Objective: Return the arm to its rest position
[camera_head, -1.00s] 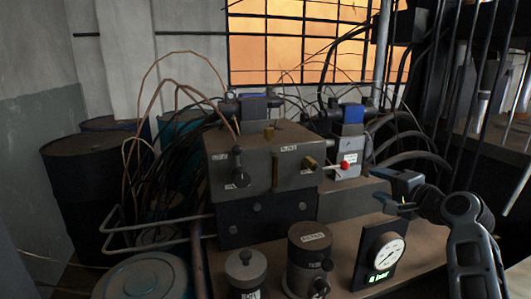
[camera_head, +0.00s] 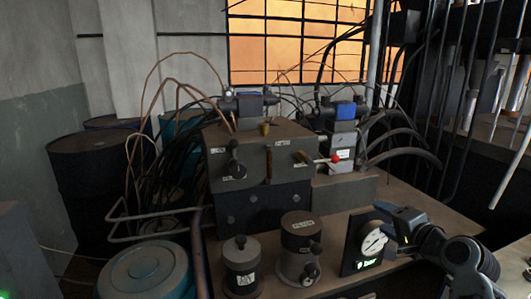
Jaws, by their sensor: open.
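My arm comes in at the lower right, and my gripper (camera_head: 384,222) is at its end, pointing left. The gripper is open with nothing seen between its fingers. It shows just in front of or beside the black gauge stand (camera_head: 352,262) with its round white dial (camera_head: 374,242); I cannot tell whether they touch.
A dark valve block (camera_head: 262,165) with levers stands on the bench (camera_head: 432,208). A red-knobbed lever (camera_head: 335,159) is right of it. Two dark cylinders (camera_head: 299,245) (camera_head: 240,268) stand in front. Hoses (camera_head: 405,155) and rods rise at the right. A blue-green drum (camera_head: 146,272) stands lower left.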

